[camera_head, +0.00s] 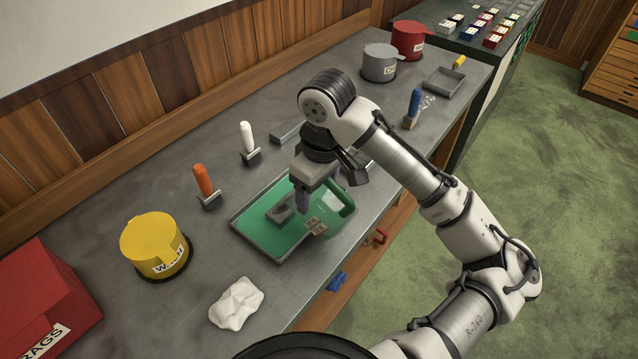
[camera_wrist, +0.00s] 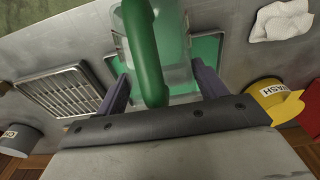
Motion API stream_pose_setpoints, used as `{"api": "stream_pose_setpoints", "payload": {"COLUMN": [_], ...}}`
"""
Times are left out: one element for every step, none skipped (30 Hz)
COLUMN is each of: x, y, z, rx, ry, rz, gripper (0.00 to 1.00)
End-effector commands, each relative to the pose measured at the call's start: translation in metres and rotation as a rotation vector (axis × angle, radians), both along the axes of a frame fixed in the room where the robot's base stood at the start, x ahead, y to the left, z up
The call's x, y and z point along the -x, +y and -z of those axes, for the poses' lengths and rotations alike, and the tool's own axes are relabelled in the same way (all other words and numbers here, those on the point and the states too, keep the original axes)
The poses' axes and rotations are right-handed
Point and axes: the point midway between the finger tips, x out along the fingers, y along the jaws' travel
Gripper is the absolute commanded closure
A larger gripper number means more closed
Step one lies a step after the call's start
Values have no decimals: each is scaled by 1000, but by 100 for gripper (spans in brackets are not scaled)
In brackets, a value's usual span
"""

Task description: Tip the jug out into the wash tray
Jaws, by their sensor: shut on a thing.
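The wash tray (camera_head: 262,243) is a shallow grey-rimmed tray with a green inside, on the bench in front of me. A clear jug (camera_wrist: 178,72) with a thick green handle (camera_wrist: 150,60) is between my gripper's fingers (camera_wrist: 163,88). In the head view the handle (camera_head: 347,202) shows at the tray's right side, and my gripper (camera_head: 304,202) is above the tray. My gripper is shut on the jug. The jug's tilt and contents are hard to tell. Green of the tray (camera_wrist: 207,50) shows beyond the jug in the wrist view.
A yellow WASH pot (camera_head: 152,240) and white cloth (camera_head: 237,303) lie left and in front of the tray. Orange (camera_head: 204,182) and white (camera_head: 247,140) handled tools stand behind it. A grey rack (camera_wrist: 62,90) is beside the tray. Grey (camera_head: 380,64) and red (camera_head: 408,40) pots stand farther back.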

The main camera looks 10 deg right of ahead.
Motion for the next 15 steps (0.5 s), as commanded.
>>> {"api": "stream_pose_setpoints", "payload": {"x": [0,0,-1,-1,-1,-1,-2,-2,-2,-2,-3,-3,-3,-3,-4], "y": [0,0,1,1,1,2,2,2,2,3,3,3,3,4,4], "z": [0,-1,-1,-1,-1,-1,-1,-1,0,0,0,0,0,1,1], "rx": [2,4,7,10,13,17,20,24,28,31,34,39,42,45,50], "ry": [2,3,7,10,13,17,20,23,29,31,35,39,43,45,50], "rz": [0,0,-1,-1,-1,-1,-1,-1,-1,-1,-1,-1,0,0,-1], "gripper": [61,61,61,61,61,61,61,61,61,61,61,61,61,61,61]}}
